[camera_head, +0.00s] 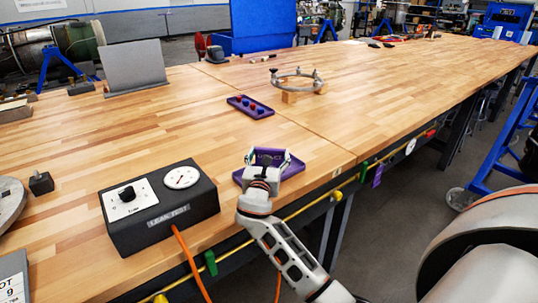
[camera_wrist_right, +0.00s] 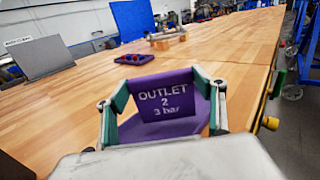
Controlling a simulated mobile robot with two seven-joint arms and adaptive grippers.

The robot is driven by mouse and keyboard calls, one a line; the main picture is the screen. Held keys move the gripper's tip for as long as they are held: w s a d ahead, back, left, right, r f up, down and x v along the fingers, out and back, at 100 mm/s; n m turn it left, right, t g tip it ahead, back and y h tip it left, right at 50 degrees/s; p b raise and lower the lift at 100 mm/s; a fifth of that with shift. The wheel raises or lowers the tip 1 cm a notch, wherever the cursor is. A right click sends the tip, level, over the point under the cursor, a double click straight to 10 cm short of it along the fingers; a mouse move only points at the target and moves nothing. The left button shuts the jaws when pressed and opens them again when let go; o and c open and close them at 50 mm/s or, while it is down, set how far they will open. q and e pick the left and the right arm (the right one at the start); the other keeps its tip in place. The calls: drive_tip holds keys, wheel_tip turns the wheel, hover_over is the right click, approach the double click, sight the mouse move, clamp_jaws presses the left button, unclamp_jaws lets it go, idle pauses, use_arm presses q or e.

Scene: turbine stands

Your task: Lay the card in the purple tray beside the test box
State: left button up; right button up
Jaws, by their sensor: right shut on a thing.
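The card (camera_wrist_right: 165,104) is purple with white text reading "OUTLET 2 3 bar". My right gripper (camera_head: 268,158) is shut on it, a finger at each side edge, and the card stands upright in the right wrist view. The purple tray (camera_head: 294,167) lies near the table's front edge, to the right of the black test box (camera_head: 158,206) labelled "LEAK TEST". The gripper and card are over the tray and hide much of it. I cannot tell whether the card touches the tray. My left gripper is not in view.
A second purple tray (camera_head: 240,103) with small red and blue pieces lies farther back. A ring on wooden blocks (camera_head: 297,85) and a grey upright plate (camera_head: 135,67) stand beyond. An orange hose (camera_head: 190,262) leaves the box's front. The wooden tabletop (camera_head: 180,130) between is clear.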

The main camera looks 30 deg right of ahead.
drive_tip(key=shift+f, duration=0.35)
drive_tip(key=o, duration=1.1)
drive_tip(key=shift+o, duration=0.7)
drive_tip(key=shift+p+v, duration=1.55)
drive_tip(key=shift+v, duration=2)
